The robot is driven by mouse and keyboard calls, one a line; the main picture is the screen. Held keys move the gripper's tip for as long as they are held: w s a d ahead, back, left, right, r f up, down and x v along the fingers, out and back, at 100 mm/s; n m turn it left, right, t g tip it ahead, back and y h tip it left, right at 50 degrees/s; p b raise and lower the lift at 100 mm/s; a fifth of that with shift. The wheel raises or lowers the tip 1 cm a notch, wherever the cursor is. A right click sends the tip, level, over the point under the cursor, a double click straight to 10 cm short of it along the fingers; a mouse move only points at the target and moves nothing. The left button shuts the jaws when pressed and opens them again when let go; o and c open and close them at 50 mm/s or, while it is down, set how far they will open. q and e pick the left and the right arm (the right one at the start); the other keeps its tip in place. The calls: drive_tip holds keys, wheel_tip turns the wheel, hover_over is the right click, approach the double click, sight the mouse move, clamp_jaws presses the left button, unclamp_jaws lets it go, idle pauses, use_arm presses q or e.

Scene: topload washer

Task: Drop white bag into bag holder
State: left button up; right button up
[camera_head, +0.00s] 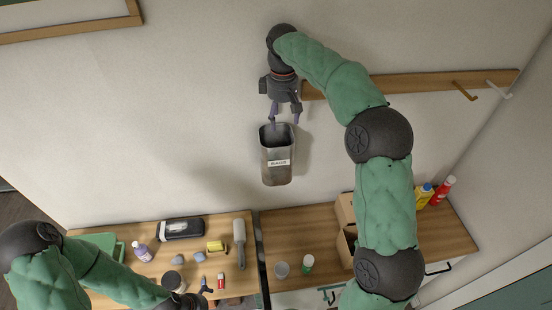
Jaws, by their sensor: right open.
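The bag holder (277,172) is a grey open-topped bin with a white label reading "BAGS", fixed upright on the wall. My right gripper (284,118) points down just above its mouth, fingers apart, with nothing seen between them. The white bag cannot be made out; the inside of the holder is dark and mostly hidden. My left gripper (205,292) is low at the bottom left, over the wooden top, partly cut off by the frame edge, so its fingers are unclear.
A wooden rail (425,84) with hooks runs along the wall behind my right arm. The left wooden top (145,270) holds a purple bottle, a dark box, a brush and small items. The right top (300,235) holds a cup, a cardboard box (345,210) and yellow and red bottles.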

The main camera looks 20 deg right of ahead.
wheel_tip(320, 180, up, 12)
drive_tip(key=shift+f, duration=0.2)
idle(0.7)
